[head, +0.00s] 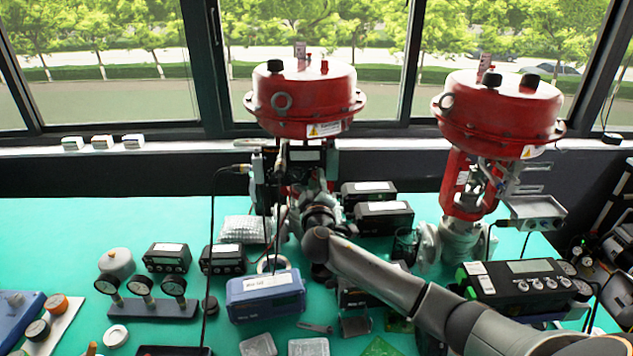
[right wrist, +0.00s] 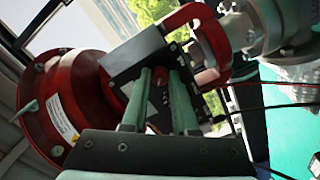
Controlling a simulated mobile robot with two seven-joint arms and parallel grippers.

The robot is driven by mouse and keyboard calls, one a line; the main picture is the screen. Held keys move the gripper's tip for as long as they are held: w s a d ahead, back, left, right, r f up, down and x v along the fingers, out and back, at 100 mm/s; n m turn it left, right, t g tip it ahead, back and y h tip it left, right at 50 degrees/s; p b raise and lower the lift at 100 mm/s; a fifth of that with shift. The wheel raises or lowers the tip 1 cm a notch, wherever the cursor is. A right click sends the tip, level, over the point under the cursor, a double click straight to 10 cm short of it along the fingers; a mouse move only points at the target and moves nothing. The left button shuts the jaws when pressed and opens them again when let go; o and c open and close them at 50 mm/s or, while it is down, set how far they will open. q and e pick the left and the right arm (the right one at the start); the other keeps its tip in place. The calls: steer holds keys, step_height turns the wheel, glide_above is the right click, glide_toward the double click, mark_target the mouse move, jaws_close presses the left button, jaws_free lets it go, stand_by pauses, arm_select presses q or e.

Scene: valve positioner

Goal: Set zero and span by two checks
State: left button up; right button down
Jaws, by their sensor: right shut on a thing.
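Two control valves with red round actuators stand at the back, a left valve (head: 305,95) and a right valve (head: 498,112). My right gripper (right wrist: 163,82) reaches the left valve's black positioner box (right wrist: 132,68), which sits by the red yoke (right wrist: 212,45). Its two pale fingers are shut on a small part at the box, with red showing between them; the part is mostly hidden. In the head view my right arm and wrist cover much of that positioner. The left valve's red actuator (right wrist: 75,108) also fills the left of the wrist view. My left gripper is not in view.
A blue labelled instrument (head: 265,297), a three-gauge stand (head: 150,306) and several black labelled boxes (head: 166,257) crowd the green bench (head: 60,235). A calibrator with a screen (head: 530,280) is at right. Cables hang near the left valve. The back left is clear.

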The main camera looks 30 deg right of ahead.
steer(key=shift+f, duration=0.1)
stand_by(0.3)
steer(key=m+b, duration=0.9)
steer(key=b, duration=0.1)
steer(key=shift+b, duration=0.3)
stand_by(0.5)
steer(key=c, duration=0.7)
jaws_free()
